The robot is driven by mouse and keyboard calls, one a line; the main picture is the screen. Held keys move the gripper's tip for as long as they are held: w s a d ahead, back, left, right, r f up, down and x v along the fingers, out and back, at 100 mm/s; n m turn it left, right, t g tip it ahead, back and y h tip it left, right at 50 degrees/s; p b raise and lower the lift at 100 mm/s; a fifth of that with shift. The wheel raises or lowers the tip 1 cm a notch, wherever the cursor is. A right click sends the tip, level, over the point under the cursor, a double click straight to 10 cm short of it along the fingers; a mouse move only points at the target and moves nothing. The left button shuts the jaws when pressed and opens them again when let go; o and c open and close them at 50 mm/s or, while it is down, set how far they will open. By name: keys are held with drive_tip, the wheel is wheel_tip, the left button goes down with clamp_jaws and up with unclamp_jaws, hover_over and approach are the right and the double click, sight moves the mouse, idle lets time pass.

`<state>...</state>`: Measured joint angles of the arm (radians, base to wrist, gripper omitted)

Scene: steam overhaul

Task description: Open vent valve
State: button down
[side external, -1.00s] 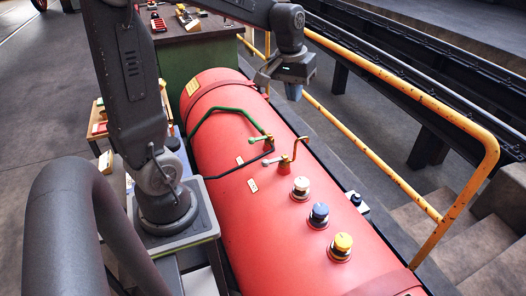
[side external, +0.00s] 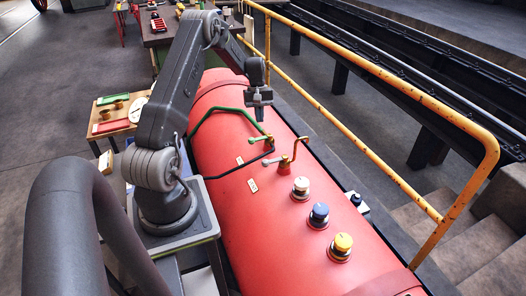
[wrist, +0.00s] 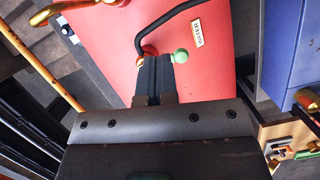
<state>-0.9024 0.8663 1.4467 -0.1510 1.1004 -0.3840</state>
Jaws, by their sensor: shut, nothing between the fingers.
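The red boiler (side external: 225,125) carries two small valves on its top. One valve (side external: 268,139) ends the green pipe and has a pale green-knobbed lever. The other valve (side external: 284,166) joins the black pipe, has a pale green-knobbed lever (side external: 267,162) and a brass pipe rising from it. Which one is the vent valve I cannot tell. My gripper (side external: 260,117) is shut and empty above the boiler, just behind the green-pipe valve. In the wrist view my shut fingers (wrist: 153,62) partly hide a valve; a green knob (wrist: 181,56) shows just right of them.
White, blue and yellow-topped fittings (side external: 319,215) stand nearer on the boiler. A yellow railing (side external: 400,90) runs along the right. A small wooden table (side external: 117,122) with trays stands at the left. A label plate (wrist: 197,33) shows in the wrist view.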

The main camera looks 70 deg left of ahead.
sight(275, 160)
idle(0.3)
drive_tip(key=s+d+f, duration=0.1)
drive_tip(key=d+f, duration=0.5)
drive_tip(key=f, duration=0.4)
drive_tip(key=shift+s+d+f, duration=0.2)
drive_tip(key=shift+d, duration=0.15)
